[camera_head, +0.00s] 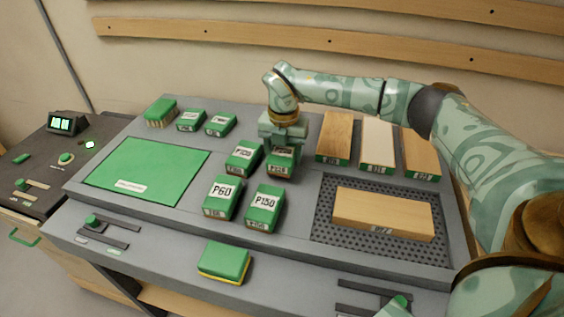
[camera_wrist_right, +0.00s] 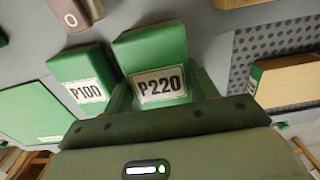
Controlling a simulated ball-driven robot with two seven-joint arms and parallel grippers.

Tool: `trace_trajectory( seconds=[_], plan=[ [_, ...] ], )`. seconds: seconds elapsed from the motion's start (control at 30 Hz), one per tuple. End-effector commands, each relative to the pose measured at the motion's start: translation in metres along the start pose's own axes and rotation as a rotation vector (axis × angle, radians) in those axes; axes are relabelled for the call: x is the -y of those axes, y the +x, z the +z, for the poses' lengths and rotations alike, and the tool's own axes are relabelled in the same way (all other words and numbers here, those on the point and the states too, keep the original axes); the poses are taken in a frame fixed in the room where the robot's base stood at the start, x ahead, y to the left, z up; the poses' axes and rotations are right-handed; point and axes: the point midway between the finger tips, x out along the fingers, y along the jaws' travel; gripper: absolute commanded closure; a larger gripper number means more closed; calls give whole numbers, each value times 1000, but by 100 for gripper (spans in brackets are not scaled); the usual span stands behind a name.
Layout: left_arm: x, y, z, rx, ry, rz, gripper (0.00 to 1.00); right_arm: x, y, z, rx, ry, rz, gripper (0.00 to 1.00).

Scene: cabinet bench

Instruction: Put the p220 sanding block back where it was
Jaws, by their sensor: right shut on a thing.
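The P220 sanding block is a green block with a white label; it shows in the right wrist view (camera_wrist_right: 152,50) and, partly hidden under the gripper, in the head view (camera_head: 282,166). My right gripper (camera_head: 283,148) is shut on it from above, with a finger on each side. The block is upright, beside the green P100 block (camera_wrist_right: 82,75), which also shows in the head view (camera_head: 243,158). The P60 block (camera_head: 222,196) and P150 block (camera_head: 264,208) stand in front. I cannot tell whether the P220 block touches the bench. My left gripper is out of view.
A green mat (camera_head: 148,165) lies at the left. Two small green blocks (camera_head: 191,121) and a brush (camera_head: 161,112) stand behind. Three boards (camera_head: 377,143) are at the back right, and a wooden block (camera_head: 383,212) lies on a perforated plate. A green-yellow sponge (camera_head: 224,262) is in front.

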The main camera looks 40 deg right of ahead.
Motion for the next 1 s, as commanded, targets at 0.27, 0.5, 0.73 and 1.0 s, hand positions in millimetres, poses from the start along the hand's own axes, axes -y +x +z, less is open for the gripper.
trace_trajectory(
  seconds=[0.27,0.5,0.73,1.0],
  plan=[
    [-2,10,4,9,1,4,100,0,23,-1,-1,-1,-1,63],
    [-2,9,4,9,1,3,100,0,25,-2,-2,-1,-2,31],
    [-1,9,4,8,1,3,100,0,25,-2,-2,-1,-2,20],
    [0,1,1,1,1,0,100,0,2,-1,1,-2,1,20]
  ],
)
